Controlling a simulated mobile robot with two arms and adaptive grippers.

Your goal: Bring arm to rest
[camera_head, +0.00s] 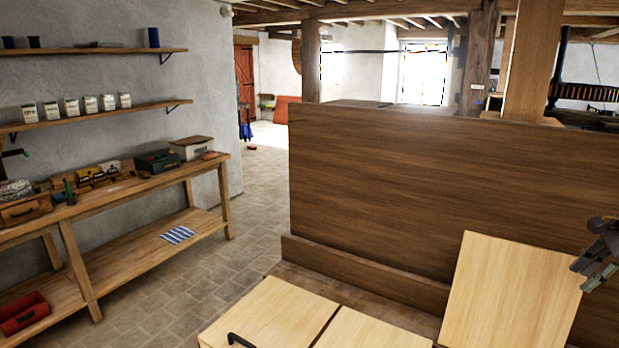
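My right gripper (590,277) shows at the right edge of the head view. Its two grey fingers point down and left with a gap between them, and nothing shows between them. It is beside the right edge of a raised light wooden panel (510,290); I cannot tell whether it touches the panel. My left gripper is not in view.
Light wooden lids (270,318) lie in front, one with a black handle (240,341). A tall brown wooden partition (430,190) stands behind them. A workbench (110,205) with boxes lines the left wall, under shelves (100,113). The stone floor (185,285) between is clear.

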